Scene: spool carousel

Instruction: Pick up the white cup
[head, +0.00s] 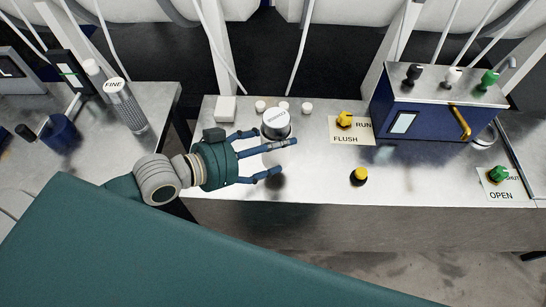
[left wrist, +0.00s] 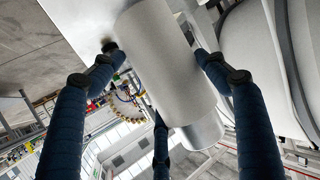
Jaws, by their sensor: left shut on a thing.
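My left gripper (head: 268,157) reaches over the metal counter from the left, its blue fingers shut around a pale cylinder, the white cup (head: 276,120). The cup's round, labelled pale top faces up, with a darker side below it; the fingers partly hide it. In the left wrist view the cup (left wrist: 165,60) is a large white cylinder with a silvery end, between the fingers of the left gripper (left wrist: 160,110). A dark patch lies on the counter below the fingertips. I cannot tell whether the cup touches the counter. My right gripper is not in view.
On the counter (head: 310,185) are several small white pieces (head: 283,106), a white block (head: 225,108), yellow knobs (head: 359,176) and a blue box (head: 425,112). A tall cylinder marked FINE (head: 130,110) stands on the left table. The counter's front middle is fairly clear.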

